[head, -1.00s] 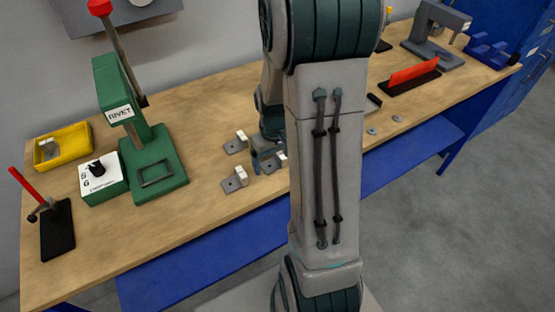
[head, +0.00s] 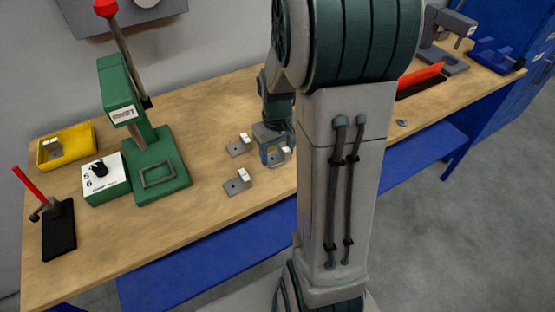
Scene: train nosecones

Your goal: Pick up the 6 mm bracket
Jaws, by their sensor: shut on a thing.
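Three small grey metal brackets with white-faced upright tabs are at the middle of the bench. One bracket (head: 236,149) is at the back and another bracket (head: 236,186) is nearer the front edge. The third bracket (head: 280,156) is at my gripper (head: 271,158), which is shut on it. The fingers point down and partly hide this bracket, and my arm covers the area to its right. The bracket seems at or just above the bench top. The tab markings are too small to read, so I cannot tell which bracket is 6 mm.
A green rivet press (head: 157,170) stands left on the wooden bench (head: 190,225). Beside it are a white-topped selector box (head: 104,182), a yellow bin (head: 66,147) and a red-handled tool on a black base (head: 58,232). A red-and-black fixture (head: 422,76) and grey machine (head: 440,40) stand right.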

